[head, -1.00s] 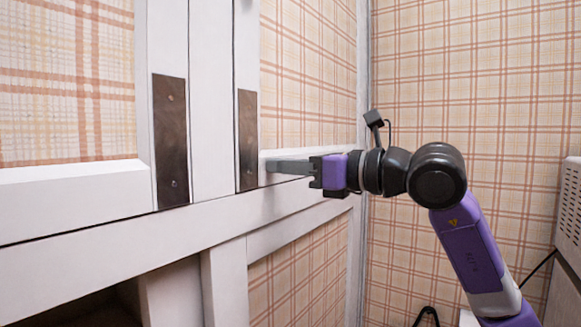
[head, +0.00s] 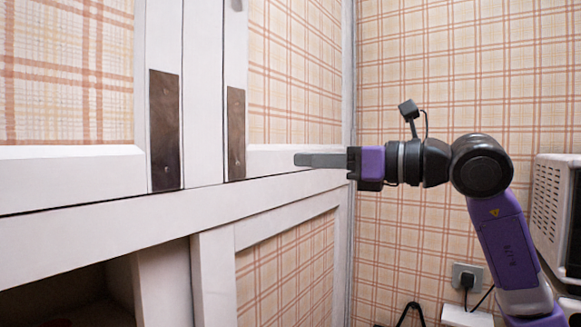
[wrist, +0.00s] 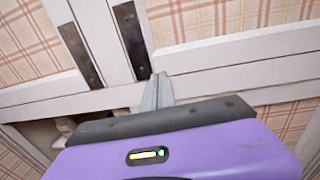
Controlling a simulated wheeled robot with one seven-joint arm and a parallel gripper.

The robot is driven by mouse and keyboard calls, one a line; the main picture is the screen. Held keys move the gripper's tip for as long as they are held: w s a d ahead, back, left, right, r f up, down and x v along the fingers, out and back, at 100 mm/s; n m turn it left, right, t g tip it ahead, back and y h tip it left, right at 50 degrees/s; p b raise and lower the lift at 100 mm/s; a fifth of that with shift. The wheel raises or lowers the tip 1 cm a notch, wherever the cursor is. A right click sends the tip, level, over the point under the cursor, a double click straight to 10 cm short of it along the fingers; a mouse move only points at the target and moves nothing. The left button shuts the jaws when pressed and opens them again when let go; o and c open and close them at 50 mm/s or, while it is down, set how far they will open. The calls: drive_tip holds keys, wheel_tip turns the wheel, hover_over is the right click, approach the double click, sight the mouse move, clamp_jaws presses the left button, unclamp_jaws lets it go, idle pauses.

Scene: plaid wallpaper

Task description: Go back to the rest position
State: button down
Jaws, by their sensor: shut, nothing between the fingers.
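My gripper (head: 300,160) reaches leftward from the right side of the head view, held level in front of the white cabinet (head: 100,179). Its grey fingers are together with nothing between them. In the wrist view my gripper (wrist: 160,78) points up toward the cabinet frame. The cabinet doors have plaid panels and two dark metal plates, a left one (head: 165,130) and a right one (head: 236,134). Both plates also show in the wrist view, left (wrist: 80,55) and right (wrist: 132,40). I cannot tell whether the fingertips touch the cabinet.
An open dark compartment (head: 60,300) is at the lower left of the cabinet. A beige slatted appliance (head: 548,200) stands at the right edge. A wall socket with a plug (head: 467,276) is below my arm. The plaid wall (head: 410,60) behind is bare.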

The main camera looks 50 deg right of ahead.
drive_tip(key=s+b, duration=0.1)
drive_tip(key=s, duration=0.3)
drive_tip(key=shift+s+d, duration=0.15)
drive_tip(key=shift+s, duration=0.2)
